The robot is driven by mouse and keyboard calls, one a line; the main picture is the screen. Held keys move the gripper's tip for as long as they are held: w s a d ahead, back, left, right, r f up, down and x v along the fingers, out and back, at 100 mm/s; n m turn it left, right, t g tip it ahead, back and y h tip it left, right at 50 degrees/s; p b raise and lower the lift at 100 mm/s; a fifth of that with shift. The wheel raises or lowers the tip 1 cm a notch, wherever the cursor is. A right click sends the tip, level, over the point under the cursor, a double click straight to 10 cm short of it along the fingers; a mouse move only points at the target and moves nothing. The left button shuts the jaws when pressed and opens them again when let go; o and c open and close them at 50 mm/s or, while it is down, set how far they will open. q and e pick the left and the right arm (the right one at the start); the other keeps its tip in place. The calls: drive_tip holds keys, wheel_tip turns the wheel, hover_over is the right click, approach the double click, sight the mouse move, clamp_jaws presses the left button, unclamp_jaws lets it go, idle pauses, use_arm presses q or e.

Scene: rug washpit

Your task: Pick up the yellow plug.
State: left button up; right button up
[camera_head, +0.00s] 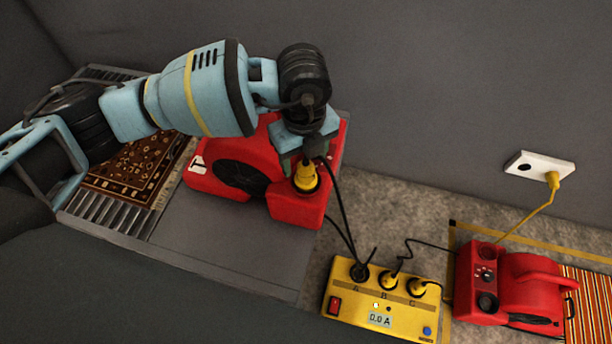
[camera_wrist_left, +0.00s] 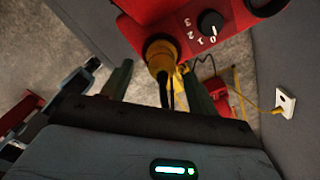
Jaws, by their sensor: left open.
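A yellow plug (camera_head: 306,178) with a black cable sits in the front of a large red blower (camera_head: 297,209). In the left wrist view the same plug (camera_wrist_left: 161,56) is upright against the red housing. My left gripper (camera_head: 303,158) is directly over this plug, pointing down at it. In the left wrist view the open fingers of my left gripper (camera_wrist_left: 158,84) stand on either side of the plug and its cable, with gaps visible. Whether a finger touches the plug cannot be told. My right gripper is not in view.
A yellow power box (camera_head: 345,289) holds several plugs in sockets marked A, B and C. A smaller red blower (camera_head: 530,290) stands at right. A white wall outlet (camera_head: 527,166) holds another yellow plug. A patterned rug (camera_head: 140,168) lies behind the large blower, left.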

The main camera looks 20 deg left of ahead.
use_arm(q)
wheel_tip(320, 180, down, 4)
drive_tip(key=shift+d+f+b, duration=0.15)
drive_tip(key=shift+f+b, duration=0.1)
drive_tip(key=shift+b, duration=0.25)
drive_tip(key=shift+r, duration=0.1)
drive_tip(key=c, duration=1.1)
drive_tip(key=shift+r, duration=0.1)
drive_tip(key=shift+w+r, duration=0.1)
drive_tip(key=shift+r, duration=0.55)
wheel_tip(320, 180, up, 3)
drive_tip(key=shift+f+p, duration=0.2)
drive_tip(key=shift+p, duration=0.4)
drive_tip(key=s+a, duration=0.3)
drive_tip(key=s, duration=0.1)
drive_tip(key=s+a+p, duration=0.1)
drive_tip(key=s+a, duration=0.2)
drive_tip(key=s, duration=0.1)
drive_tip(key=s+a+r+p, duration=0.1)
drive_tip(key=s+a, duration=0.2)
drive_tip(key=s, duration=0.2)
drive_tip(key=shift+a, duration=0.15)
